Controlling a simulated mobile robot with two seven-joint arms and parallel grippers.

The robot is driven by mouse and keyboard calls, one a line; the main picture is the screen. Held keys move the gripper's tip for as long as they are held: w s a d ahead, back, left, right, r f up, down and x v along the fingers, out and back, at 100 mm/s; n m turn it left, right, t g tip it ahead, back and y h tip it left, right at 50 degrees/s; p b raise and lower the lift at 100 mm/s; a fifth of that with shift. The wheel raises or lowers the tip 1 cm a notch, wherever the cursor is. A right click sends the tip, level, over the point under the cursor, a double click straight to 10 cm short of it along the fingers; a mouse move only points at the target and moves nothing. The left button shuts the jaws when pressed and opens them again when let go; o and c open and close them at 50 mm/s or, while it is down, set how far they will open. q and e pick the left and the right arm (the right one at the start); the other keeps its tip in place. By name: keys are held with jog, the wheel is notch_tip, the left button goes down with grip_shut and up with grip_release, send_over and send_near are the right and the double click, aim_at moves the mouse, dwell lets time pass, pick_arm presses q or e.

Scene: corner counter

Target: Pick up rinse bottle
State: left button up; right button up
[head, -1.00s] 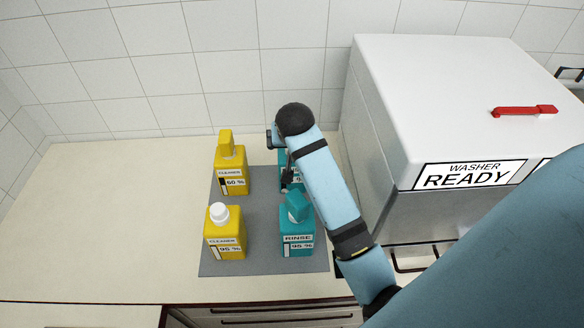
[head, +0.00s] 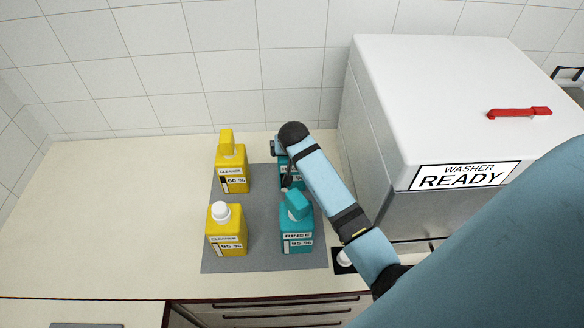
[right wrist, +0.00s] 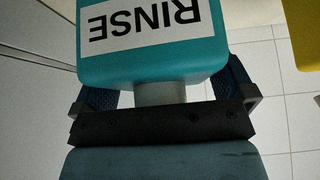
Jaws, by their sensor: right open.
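Two teal rinse bottles stand on the grey mat (head: 262,262). The front rinse bottle (head: 297,240) has a teal cap and a label reading 95 %. The back rinse bottle (head: 283,160) is mostly hidden by my right arm, and its label is only partly readable. My right gripper (head: 283,167) is at the back bottle. In the right wrist view, a rinse bottle (right wrist: 150,65) appears upside down with its pale neck toward my palm. The open fingers of my right gripper (right wrist: 166,92) lie on either side of its neck end. My left gripper is out of view.
Two yellow cleaner bottles (head: 232,172) (head: 227,232) stand left of the rinse bottles. A white washer (head: 440,90) marked READY, with a red handle (head: 519,113), stands close on the right. The counter's left side (head: 110,220) is clear.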

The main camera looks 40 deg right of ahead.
jog(key=c, duration=1.3)
jog(key=shift+r, duration=0.1)
jog(key=shift+c, duration=1.4)
